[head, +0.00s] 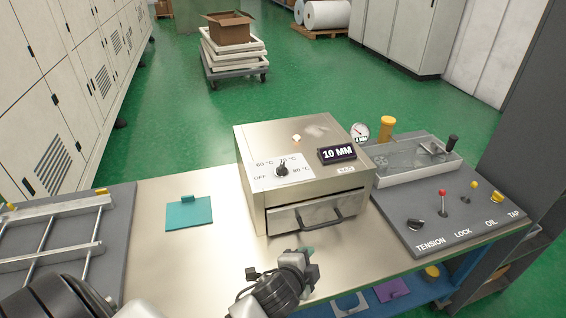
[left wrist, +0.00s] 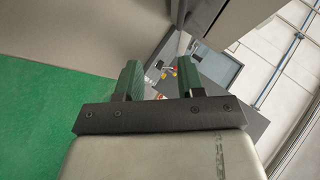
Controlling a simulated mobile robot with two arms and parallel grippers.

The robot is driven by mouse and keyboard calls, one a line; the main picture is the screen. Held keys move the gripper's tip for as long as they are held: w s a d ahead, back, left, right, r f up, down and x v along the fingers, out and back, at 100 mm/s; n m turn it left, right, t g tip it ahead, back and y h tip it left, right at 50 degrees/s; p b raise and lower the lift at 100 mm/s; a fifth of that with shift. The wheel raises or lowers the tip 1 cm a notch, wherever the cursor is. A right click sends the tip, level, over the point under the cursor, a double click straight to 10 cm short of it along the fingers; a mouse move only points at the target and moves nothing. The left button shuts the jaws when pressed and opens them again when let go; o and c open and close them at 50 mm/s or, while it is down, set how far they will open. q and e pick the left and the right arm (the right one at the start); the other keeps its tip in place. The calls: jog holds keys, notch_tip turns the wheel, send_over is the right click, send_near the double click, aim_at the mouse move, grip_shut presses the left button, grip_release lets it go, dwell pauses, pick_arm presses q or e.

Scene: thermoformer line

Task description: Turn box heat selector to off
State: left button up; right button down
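The box heat selector (head: 282,171) is a small black knob on a white dial on top of the steel heating box (head: 306,193). The dial carries OFF, 60, 70 and 80 °C marks. The knob seems to point away from me, near the 70 °C mark; it is too small to be sure. My left gripper (head: 307,251) is in front of the box, below its drawer handle, apart from the knob. In the left wrist view my left gripper (left wrist: 158,82) shows two green fingers, spread with nothing between them. My right gripper is not in view.
A grey control panel (head: 447,225) with levers stands right. A teal plate (head: 188,213) and a metal frame (head: 55,240) lie left. The bench top left of the box is mostly clear.

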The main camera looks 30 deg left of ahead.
pick_arm(q)
jog(key=w+d+r+m+t+h, duration=0.3)
jog(key=w+d+r+m+h, duration=0.25)
jog(key=m, duration=0.45)
jog(key=w+d+r+m+t+h, duration=0.2)
jog(key=w+d+r+m+h, duration=0.15)
jog(key=w+r+m, duration=0.4)
notch_tip(320, 180, up, 9)
jog(key=n+g+y+p, duration=0.1)
jog(key=n+g+y, duration=1.2)
jog(key=n, duration=2)
send_over(282, 165)
jog(key=g+h, duration=0.4)
notch_tip(282, 165, down, 9)
jog(key=p, duration=0.3)
jog(key=shift+s+f, duration=0.1)
jog(key=shift+f, duration=0.85)
jog(key=shift+c, duration=0.4)
